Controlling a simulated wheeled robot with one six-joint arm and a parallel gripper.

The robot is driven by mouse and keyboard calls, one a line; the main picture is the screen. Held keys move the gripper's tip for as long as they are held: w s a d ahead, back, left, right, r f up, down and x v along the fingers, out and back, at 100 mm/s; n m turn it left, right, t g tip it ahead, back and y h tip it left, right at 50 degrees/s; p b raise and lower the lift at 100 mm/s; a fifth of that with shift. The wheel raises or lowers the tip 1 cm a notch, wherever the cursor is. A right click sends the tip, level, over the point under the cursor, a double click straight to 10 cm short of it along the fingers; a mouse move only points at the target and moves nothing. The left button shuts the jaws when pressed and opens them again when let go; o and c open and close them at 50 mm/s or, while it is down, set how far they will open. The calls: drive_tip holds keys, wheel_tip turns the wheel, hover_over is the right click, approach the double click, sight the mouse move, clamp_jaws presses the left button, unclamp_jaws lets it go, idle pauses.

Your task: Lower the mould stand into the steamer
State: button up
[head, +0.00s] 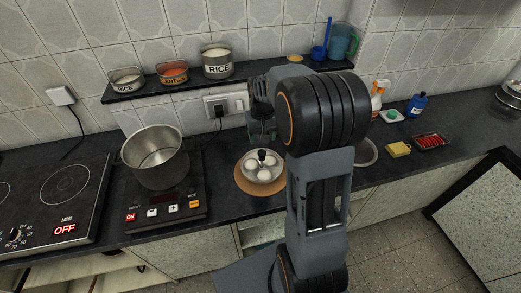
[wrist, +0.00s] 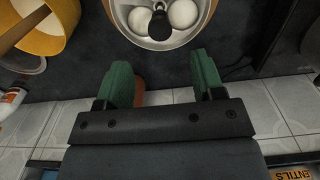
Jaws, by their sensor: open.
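The mould stand (head: 262,174) is a round metal piece with white rounds in it and a black knob on top. It sits on a round brown board (head: 243,184) on the counter. It also shows at the top edge of the wrist view (wrist: 127,34), partly cut off. The steamer, as I take it, is the open steel pot (head: 152,165) to the left, on a black cooker; its inside looks empty. My gripper (wrist: 162,75) is open, its green fingers apart with nothing between them. The knob lies beyond the fingertips. In the head view my arm partly hides the gripper.
A shelf (head: 145,92) with labelled tins runs along the wall behind. A second hob (head: 58,195) reading OFF is at far left. A yellow round object (wrist: 55,30) is at the wrist view's upper left. A sponge (head: 398,149) and red tray (head: 431,141) lie right.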

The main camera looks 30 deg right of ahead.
wheel_tip(320, 180, down, 9)
drive_tip(key=shift+r, duration=0.1)
idle(0.3)
drive_tip(key=shift+c, duration=0.4)
drive_tip(key=c, duration=0.9)
drive_tip(key=shift+r+p, duration=6)
drive_tip(key=shift+r, duration=2.3)
wheel_tip(320, 180, up, 6)
hover_over(262, 152)
drive_tip(key=shift+f, duration=0.15)
drive_tip(key=shift+a, duration=0.15)
